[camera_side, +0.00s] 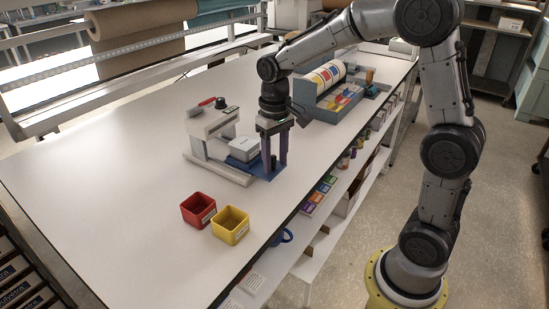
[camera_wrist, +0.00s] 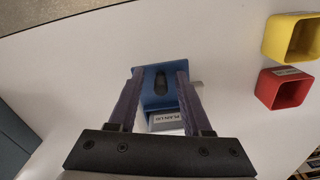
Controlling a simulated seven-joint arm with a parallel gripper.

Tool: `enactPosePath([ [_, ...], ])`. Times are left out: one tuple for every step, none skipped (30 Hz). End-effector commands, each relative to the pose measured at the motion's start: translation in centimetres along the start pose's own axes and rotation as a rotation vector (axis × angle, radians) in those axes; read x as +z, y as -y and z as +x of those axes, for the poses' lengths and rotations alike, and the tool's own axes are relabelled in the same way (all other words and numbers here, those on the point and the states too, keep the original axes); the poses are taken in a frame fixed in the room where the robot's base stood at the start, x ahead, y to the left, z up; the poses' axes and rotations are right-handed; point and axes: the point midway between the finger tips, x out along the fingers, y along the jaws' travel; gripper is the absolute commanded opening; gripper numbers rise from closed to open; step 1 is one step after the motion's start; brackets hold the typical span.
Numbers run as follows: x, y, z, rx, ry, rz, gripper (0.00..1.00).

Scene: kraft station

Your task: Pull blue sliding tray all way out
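The blue sliding tray (camera_side: 247,165) sticks out at the front of the grey-white press-like station (camera_side: 212,140) on the table. A white box with a printed label (camera_side: 243,149) sits on the tray, and it also shows in the wrist view (camera_wrist: 166,122). In the wrist view, the blue tray (camera_wrist: 147,97) carries a dark upright knob or handle (camera_wrist: 161,82) near its outer end. My gripper (camera_side: 275,167) points down over that outer end. Its two purple fingers are apart, one on each side of the handle, with visible gaps. The station hides the tray's inner end.
A red bin (camera_side: 198,210) and a yellow bin (camera_side: 230,226) stand on the table nearer the side camera. A grey-blue rack with a coloured roll (camera_side: 326,75) stands farther along the table. The table's edge lies just past the tray, with shelves below. The left tabletop is clear.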

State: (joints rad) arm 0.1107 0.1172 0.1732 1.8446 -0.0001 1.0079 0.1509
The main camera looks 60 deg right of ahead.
Motion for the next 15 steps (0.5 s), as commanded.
enactPosePath([
  [0.0,0.0,0.0,0.0,0.0,0.0,0.49],
  [0.0,0.0,0.0,0.0,0.0,0.0,0.49],
  [0.0,0.0,0.0,0.0,-0.001,0.0,0.49],
  [-0.1,0.0,0.0,0.0,-0.001,0.0,0.49],
  [-0.1,0.0,-0.1,0.0,-0.001,0.0,0.49],
  [-0.1,0.0,-0.3,0.0,-0.002,0.0,0.49],
  [-0.1,0.0,-0.5,0.0,-0.002,0.0,0.49],
  [-0.1,0.0,-0.8,-0.001,-0.004,0.0,0.49],
  [-0.2,0.0,-1.2,-0.001,-0.006,0.0,0.49],
  [-0.2,0.0,-1.7,-0.001,-0.005,0.0,0.49],
  [-0.2,0.0,-2.1,-0.001,-0.006,0.0,0.49],
  [-0.1,0.0,-2.9,-0.001,-0.006,0.0,0.49],
  [-0.2,0.0,-3.5,-0.001,-0.007,0.0,0.49],
  [-0.2,0.0,-4.2,-0.001,-0.007,0.0,0.49],
  [-0.2,0.0,-5.1,-0.001,-0.008,0.0,0.49],
])
